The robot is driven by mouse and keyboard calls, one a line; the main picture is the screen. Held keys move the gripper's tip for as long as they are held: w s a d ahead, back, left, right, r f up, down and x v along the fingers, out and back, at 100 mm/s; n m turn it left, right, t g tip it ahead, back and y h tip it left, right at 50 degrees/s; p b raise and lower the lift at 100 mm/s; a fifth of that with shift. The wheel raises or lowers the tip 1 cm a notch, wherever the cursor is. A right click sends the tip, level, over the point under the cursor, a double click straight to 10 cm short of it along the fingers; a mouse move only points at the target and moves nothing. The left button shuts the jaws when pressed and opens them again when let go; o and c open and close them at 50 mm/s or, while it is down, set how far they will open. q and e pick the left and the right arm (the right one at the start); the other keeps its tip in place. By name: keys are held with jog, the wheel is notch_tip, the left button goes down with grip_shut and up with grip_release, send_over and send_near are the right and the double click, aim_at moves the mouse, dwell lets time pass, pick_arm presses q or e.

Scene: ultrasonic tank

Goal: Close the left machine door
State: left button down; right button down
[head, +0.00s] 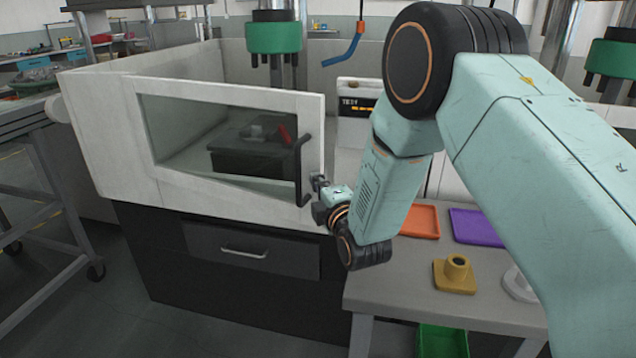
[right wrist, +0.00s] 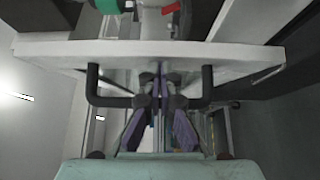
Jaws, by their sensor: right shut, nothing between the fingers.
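The left machine door (head: 230,182) is a white frame with a large window, on the front of the left machine (head: 100,140). A black bar handle (head: 300,172) stands upright at its right edge. The head view does not clearly show how wide any gap is. My right gripper (head: 322,196) is right beside the lower handle, its fingers small and partly hidden by its wrist. In the right wrist view its shut, empty fingers (right wrist: 160,98) reach toward the door edge (right wrist: 225,58), between the ends of the handle (right wrist: 105,101). Contact is unclear. My left gripper is out of view.
A grey table (head: 400,292) at lower right holds an orange tray (head: 421,221), a purple tray (head: 478,226) and a yellow holder (head: 455,275). A drawer (head: 250,250) is below the door. A dark box (head: 250,160) shows through the window. A wheeled rack stands at left.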

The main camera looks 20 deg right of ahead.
jog(key=shift+d, duration=0.1)
jog(key=w+d+b, duration=0.1)
jog(key=w+d, duration=0.4)
jog(key=shift+w+d, duration=0.2)
jog(key=shift+d, duration=0.1)
jog(key=shift+f, duration=0.1)
